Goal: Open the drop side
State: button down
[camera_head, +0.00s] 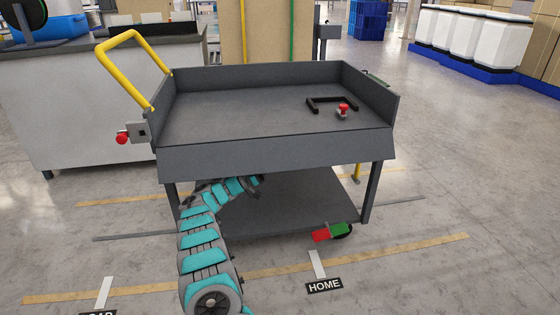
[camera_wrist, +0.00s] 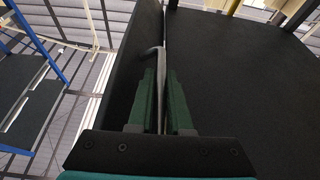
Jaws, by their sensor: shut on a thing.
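The grey cart (camera_head: 250,108) stands ahead of me with raised back and side walls. Its front drop side (camera_head: 275,153) sits low, with its upper edge at about deck level, below the tops of the side walls, so the deck is visible to its front. My gripper (camera_head: 258,180) is below this panel, partly hidden by it and the shade. In the wrist view, the green fingers of my gripper (camera_wrist: 163,95) are closed around a thin grey piece (camera_wrist: 160,80) with a curved hook end, between two dark surfaces. I cannot tell exactly what this piece is.
On the deck lie a black bracket (camera_head: 331,104) and a small red-topped item (camera_head: 343,110). A yellow handle (camera_head: 133,40) and a red knob (camera_head: 122,138) are at the cart's left. A red and green pedal (camera_head: 330,232) is by the lower shelf (camera_head: 290,205).

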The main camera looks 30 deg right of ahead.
dwell(0.3)
jog(key=c, duration=1.1)
grip_release()
jog(key=shift+a, duration=0.1)
jog(key=shift+v, duration=3.9)
